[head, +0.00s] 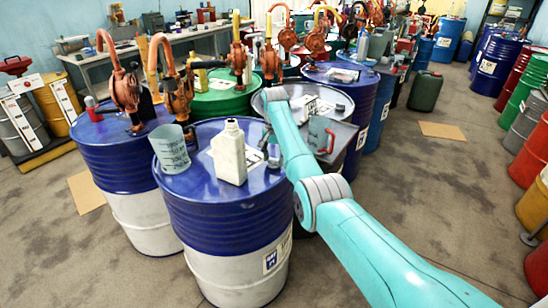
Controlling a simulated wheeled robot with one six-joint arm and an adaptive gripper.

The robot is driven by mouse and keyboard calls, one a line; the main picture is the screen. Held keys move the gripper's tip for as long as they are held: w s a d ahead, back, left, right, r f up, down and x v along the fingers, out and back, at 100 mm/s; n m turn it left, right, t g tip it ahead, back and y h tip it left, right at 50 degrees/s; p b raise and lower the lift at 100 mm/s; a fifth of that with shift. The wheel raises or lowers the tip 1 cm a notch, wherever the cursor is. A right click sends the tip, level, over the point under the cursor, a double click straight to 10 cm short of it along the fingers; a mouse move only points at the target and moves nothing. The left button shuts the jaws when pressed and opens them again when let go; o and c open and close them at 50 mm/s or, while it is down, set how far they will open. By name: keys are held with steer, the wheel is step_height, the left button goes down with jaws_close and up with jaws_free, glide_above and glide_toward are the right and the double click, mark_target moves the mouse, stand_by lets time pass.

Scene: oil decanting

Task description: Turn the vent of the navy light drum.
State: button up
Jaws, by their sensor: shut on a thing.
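The navy light drum (228,225) stands in front, navy above and whitish below, with a label low on its right side. My teal arm comes in from the lower right and reaches over the drum's right side. My gripper (268,151) is at the right part of the drum's top, small and partly covered by my arm. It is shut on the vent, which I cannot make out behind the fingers. How far the vent is turned does not show.
A white bottle (230,153) and a grey measuring jug (171,149) stand on the same drum, left of my gripper. An orange hand pump (177,92) rises behind them. Another navy and white drum (122,165) stands left. Open floor (420,185) lies to the right.

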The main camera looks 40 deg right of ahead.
mark_target(274, 159)
steer(key=shift+m, duration=0.5)
steer(key=o, duration=1.2)
steer(key=shift+c, duration=0.2)
step_height(274, 159, up, 12)
